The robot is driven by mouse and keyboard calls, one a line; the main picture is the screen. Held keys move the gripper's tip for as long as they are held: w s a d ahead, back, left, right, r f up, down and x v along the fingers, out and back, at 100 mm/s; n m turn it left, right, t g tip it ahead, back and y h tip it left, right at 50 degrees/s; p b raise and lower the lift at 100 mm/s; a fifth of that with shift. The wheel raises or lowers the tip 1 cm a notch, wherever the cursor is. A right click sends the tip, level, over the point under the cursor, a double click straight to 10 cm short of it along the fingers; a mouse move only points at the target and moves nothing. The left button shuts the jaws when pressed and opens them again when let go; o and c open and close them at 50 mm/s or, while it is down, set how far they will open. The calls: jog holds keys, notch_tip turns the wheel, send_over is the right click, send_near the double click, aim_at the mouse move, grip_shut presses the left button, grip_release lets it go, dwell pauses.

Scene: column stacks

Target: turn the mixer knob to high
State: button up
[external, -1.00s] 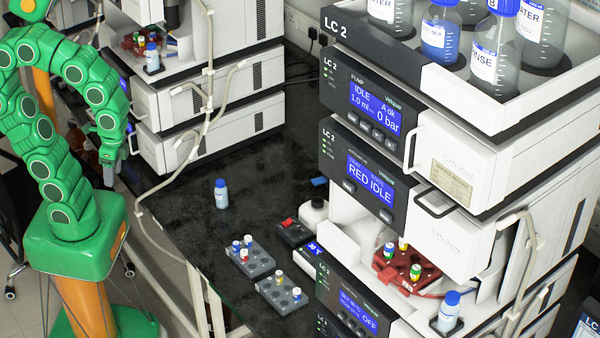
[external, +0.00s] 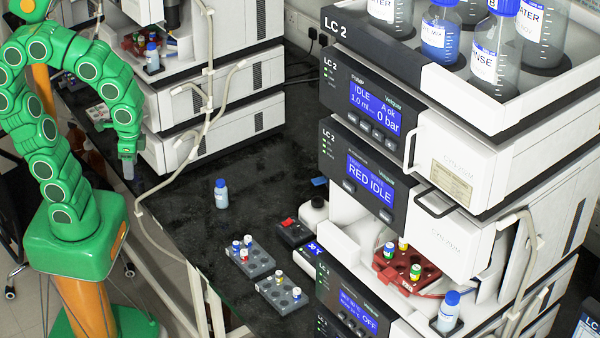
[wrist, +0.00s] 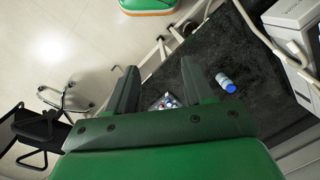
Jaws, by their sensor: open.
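A small dark box with a red part on top (external: 294,231) sits on the black bench, left of the right-hand instrument stack. It may be the mixer, but its knob and setting are too small to make out. A white round thing with a dark top (external: 316,207) stands just behind it. My gripper (external: 128,172) hangs at the left, well away from the box, by the left instrument stack. In the wrist view, my gripper (wrist: 160,88) has its two dark fingers spread apart with nothing held between them. I cannot make out the box in the wrist view.
A blue-capped bottle (external: 221,194) stands on the bench (external: 185,225); the bottle also shows in the wrist view (wrist: 226,83). Two grey vial racks (external: 262,264) (external: 270,290) lie near the front edge. Pale tubing (external: 190,160) runs beside my arm. The bench around the bottle is clear.

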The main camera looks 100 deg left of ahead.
jog(key=w+a+n, duration=0.3)
jog(key=w+a, duration=0.2)
jog(key=w, duration=0.3)
jog(key=w+d+n+h, duration=0.1)
jog(key=w+d+h, duration=0.15)
jog(key=w, duration=0.95)
jog(key=n+t+h, duration=0.1)
jog(key=n+h, duration=0.2)
jog(key=n, duration=0.9)
send_over(296, 226)
jog(key=a, duration=0.4)
notch_tip(296, 226, down, 20)
jog(key=shift+x, duration=4.15)
jog(key=shift+w+r, duration=0.1)
